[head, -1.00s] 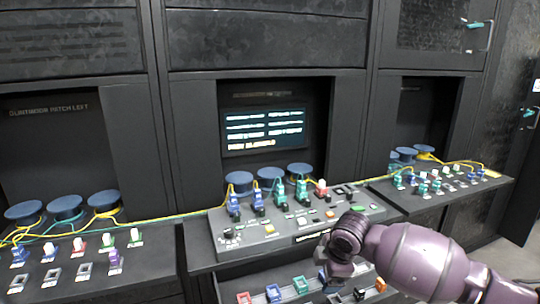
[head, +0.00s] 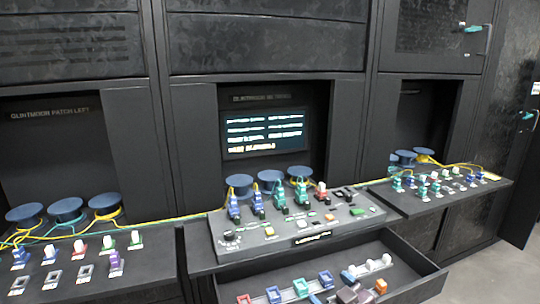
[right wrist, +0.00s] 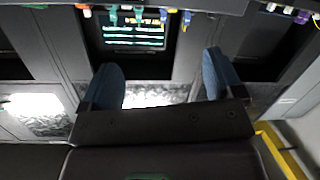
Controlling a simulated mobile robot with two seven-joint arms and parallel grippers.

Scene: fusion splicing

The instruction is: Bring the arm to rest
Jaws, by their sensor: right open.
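My right gripper (right wrist: 163,80) shows in the right wrist view with its two blue-padded fingers wide apart and nothing between them. My left gripper is in neither view.
The central console (head: 300,232) carries several connectors and buttons below a lit screen (head: 264,132). An open drawer (head: 425,279) with coloured parts juts out below it. Side shelves with spools and yellow cables stand left and right. Floor shows at the right.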

